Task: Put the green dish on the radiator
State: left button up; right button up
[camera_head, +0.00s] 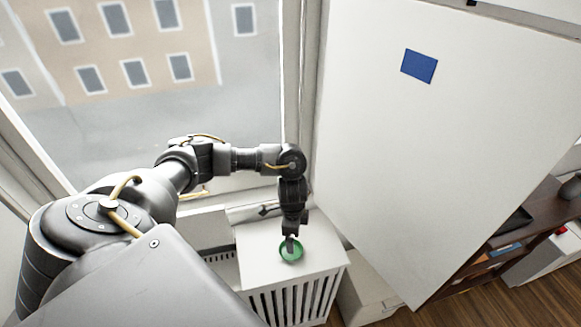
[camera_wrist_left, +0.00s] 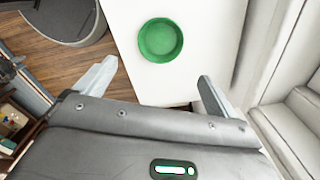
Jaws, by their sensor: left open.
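The green dish (camera_head: 291,258) is round and shallow and rests upright on the white top of the slatted radiator cover (camera_head: 262,248). In the left wrist view the dish (camera_wrist_left: 160,40) lies near the top middle on the white surface (camera_wrist_left: 205,45), beyond the fingertips. My left gripper (camera_head: 290,243) points down over the dish and hides part of it in the head view. In the left wrist view its two fingers (camera_wrist_left: 152,85) are spread wide with nothing between them. My right gripper is in neither view.
A window (camera_head: 150,120) stands behind my left arm. A tall white panel (camera_head: 400,150) with a blue square (camera_head: 419,66) rises to the right of the radiator. A dark wooden shelf (camera_head: 520,225) is at the far right. The radiator top around the dish is mostly clear.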

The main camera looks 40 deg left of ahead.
pick_arm(q)
send_over(298, 249)
jog(key=s+a, duration=0.1)
jog(key=s, duration=0.1)
jog(key=f, duration=0.5)
jog(key=shift+a+f+b, duration=0.15)
jog(key=shift+a+b, duration=0.05)
jog(key=shift+b, duration=0.15)
jog(key=shift+s+d+f+p, duration=0.1)
jog(key=shift+f+p, duration=0.1)
jog(key=shift+f, duration=1.15)
jog(key=shift+d+f+p, duration=0.1)
jog(key=shift+f+p, duration=0.05)
jog(key=shift+f, duration=1.15)
jog(key=c, duration=1.1)
jog(key=shift+r, duration=0.15)
